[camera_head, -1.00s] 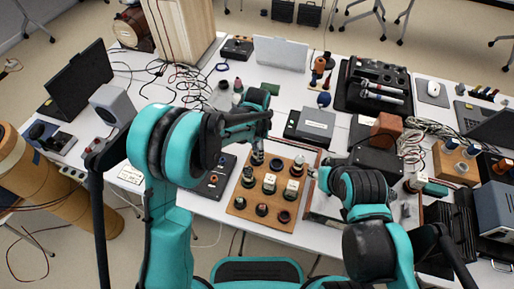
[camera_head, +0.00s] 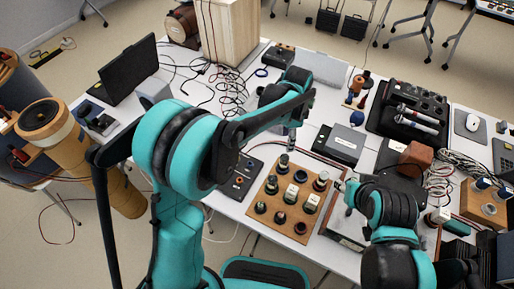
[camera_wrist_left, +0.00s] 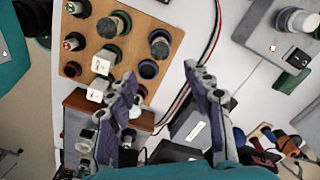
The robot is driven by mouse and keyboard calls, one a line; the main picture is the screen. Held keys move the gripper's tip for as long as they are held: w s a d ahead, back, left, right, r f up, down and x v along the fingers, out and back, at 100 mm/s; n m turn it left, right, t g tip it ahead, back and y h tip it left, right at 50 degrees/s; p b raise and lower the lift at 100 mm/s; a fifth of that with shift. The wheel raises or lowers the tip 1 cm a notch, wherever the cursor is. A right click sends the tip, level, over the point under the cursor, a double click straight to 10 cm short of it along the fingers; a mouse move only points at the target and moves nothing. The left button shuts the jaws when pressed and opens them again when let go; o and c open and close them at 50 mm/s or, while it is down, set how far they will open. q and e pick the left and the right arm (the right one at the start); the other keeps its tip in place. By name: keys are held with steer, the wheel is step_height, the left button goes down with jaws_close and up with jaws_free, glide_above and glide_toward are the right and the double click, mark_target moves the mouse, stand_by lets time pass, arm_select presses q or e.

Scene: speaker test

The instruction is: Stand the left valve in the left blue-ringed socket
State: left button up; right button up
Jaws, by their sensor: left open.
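A brown wooden board (camera_head: 262,222) carries several dark round sockets and upright pieces; it also shows in the left wrist view (camera_wrist_left: 91,47). In that view a blue-ringed socket (camera_wrist_left: 148,69) sits near the board's edge, next to a dark cylinder (camera_wrist_left: 160,45). White-topped pieces (camera_wrist_left: 103,62) stand on the board too. I cannot tell which piece is the left valve.
A dark panel with knobs (camera_head: 238,182) lies left of the board. A grey box (camera_head: 339,144) stands behind it to the right. A wooden block with round sockets (camera_head: 484,205) is at the far right. Loose cables (camera_head: 228,90) lie at the back.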

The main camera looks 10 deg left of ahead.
arm_select(q)
steer(key=s+a+r+n+t, duration=0.5)
steer(key=s+a+r+n, duration=0.5)
steer(key=s+a, duration=0.35)
steer(key=s+a+f+n+t, duration=0.1)
steer(key=s+a+n+t, duration=0.1)
steer(key=s+a+n, duration=0.2)
steer(key=shift+s+a+f, duration=0.2)
steer(key=shift+s+f, duration=0.2)
steer(key=shift+s, duration=0.4)
steer(key=shift+f, duration=0.1)
steer(key=shift+f, duration=0.15)
steer(key=shift+c, duration=0.3)
